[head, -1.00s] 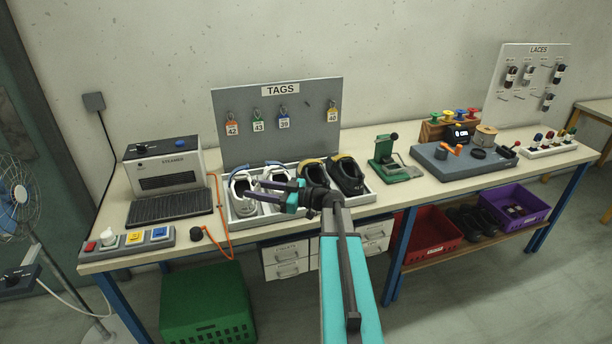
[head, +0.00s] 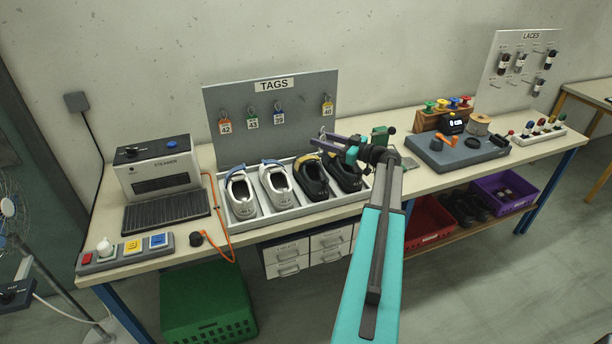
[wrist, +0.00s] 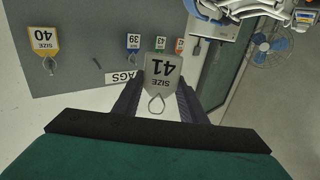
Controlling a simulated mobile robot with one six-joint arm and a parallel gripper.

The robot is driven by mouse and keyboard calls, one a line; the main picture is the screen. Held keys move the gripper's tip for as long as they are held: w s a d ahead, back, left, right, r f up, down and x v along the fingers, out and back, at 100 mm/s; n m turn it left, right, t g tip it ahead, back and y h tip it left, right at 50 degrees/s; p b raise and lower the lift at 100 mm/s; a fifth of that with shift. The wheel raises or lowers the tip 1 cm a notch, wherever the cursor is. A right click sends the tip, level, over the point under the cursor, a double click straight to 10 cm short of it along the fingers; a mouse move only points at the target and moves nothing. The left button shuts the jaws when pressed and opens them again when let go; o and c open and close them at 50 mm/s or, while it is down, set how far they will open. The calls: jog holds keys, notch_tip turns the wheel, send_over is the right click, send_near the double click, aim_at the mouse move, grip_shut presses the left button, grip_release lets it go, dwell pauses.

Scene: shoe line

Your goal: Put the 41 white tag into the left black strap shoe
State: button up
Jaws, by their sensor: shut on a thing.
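The white 41 tag (wrist: 161,70) is between the fingers of my gripper (wrist: 159,92) in the wrist view, its "SIZE 41" upside down and its wire ring towards the palm. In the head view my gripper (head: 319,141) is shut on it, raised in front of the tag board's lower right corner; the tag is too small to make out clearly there. The left black strap shoe (head: 311,182) stands in the tray below and slightly left of the gripper, its opening in view. The right black shoe (head: 345,174) is partly covered by the gripper.
The tray (head: 268,219) also holds two white shoes (head: 241,193) at its left. The tag board (head: 270,105) behind carries several coloured tags. A steamer (head: 158,170) stands left, a green press (head: 381,137) just right of the gripper. The air above the white shoes is clear.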

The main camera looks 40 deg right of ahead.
jog(key=shift+f, duration=0.1)
dwell(0.3)
jog(key=shift+a+f+b, duration=0.1)
jog(key=shift+f+b, duration=2.4)
jog(key=shift+f, duration=0.4)
jog(key=o, duration=1.1)
jog(key=b+v, duration=0.4)
jog(key=v, duration=1)
jog(key=shift+w, duration=0.1)
